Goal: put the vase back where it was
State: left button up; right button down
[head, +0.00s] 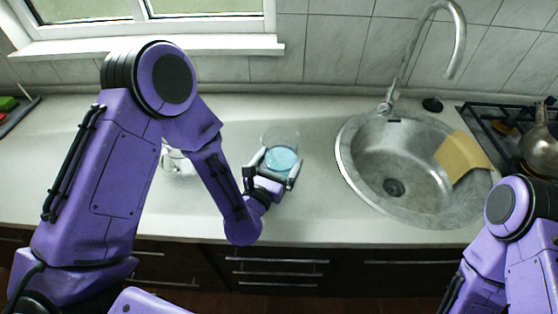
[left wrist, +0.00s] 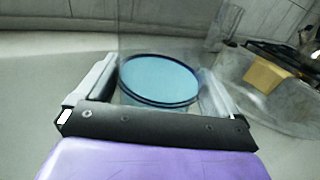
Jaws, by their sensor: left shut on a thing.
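The vase (head: 281,138) is a clear glass cylinder with light blue content. It is over the counter between the window side and the sink, and looks upright. My left gripper (head: 275,176) is shut on it from the front. In the left wrist view the vase (left wrist: 160,78) sits between the two fingers of the left gripper (left wrist: 158,95). I cannot tell whether its base touches the counter. My right arm shows at the lower right of the head view, but its gripper is out of view.
A round steel sink (head: 380,150) with a yellow cloth or sponge (head: 462,157) is right of the vase. A tall faucet (head: 455,45) rises behind it. A gas stove with a kettle (head: 541,145) is far right. A clear glass thing (head: 176,160) is partly hidden behind my left arm.

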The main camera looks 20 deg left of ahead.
pick_arm(q)
jog(key=shift+f, duration=0.15)
jog(key=o, duration=1.2)
jog(key=shift+r, duration=0.35)
jog(key=s+b, duration=0.1)
jog(key=s, duration=0.1)
jog(key=s+b, duration=0.1)
jog(key=s, duration=0.1)
jog(key=s+b, duration=0.1)
jog(key=s, duration=0.1)
jog(key=shift+a+f, duration=0.3)
jog(key=shift+f, duration=0.1)
jog(key=s+p, duration=0.1)
jog(key=s, duration=0.1)
jog(key=s+p, duration=0.1)
jog(key=p, duration=0.1)
jog(key=s+p, duration=0.1)
jog(key=s, duration=0.1)
jog(key=shift+s+a+r+p, duration=0.25)
jog(key=shift+s+r+p, duration=0.1)
jog(key=shift+s+a+f, duration=0.1)
jog(key=shift+s, duration=0.1)
